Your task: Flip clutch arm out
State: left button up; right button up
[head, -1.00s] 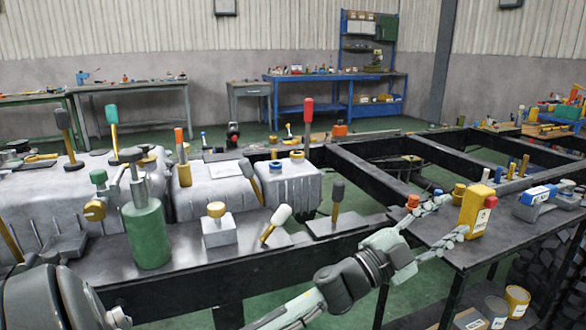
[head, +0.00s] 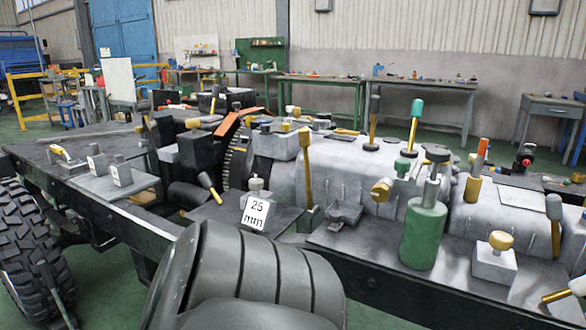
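Several levers stand on and beside the grey housings. None is labelled, so I cannot tell which is the clutch arm. Near the toothed ring (head: 236,163), an upright gold lever (head: 306,170) has a yellow top, and a gold lever with a dark grey tip (head: 208,184) leans left. Farther right are a black-topped lever (head: 374,118), a green-topped lever (head: 414,122), and an orange-topped lever (head: 480,158). A white-tipped lever (head: 577,284) is cut by the right edge. Neither gripper is in view; only a large dark link of my arm fills the lower middle.
A green cylinder (head: 423,234) and a grey block with a yellow knob (head: 495,258) stand on the front plate. A "25 mm" sign (head: 256,212) leans on a small stand. Small grey blocks sit on the left frame. A large tyre (head: 28,250) stands at lower left.

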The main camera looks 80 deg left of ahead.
aim_at(304, 134)
jog(key=u, duration=1.85)
jog(key=l+u, duration=0.15)
jog(key=u, duration=0.25)
jog(key=l+u, duration=0.15)
jog(key=u, duration=0.25)
jog(key=l+u, duration=0.2)
jog(key=u, duration=0.2)
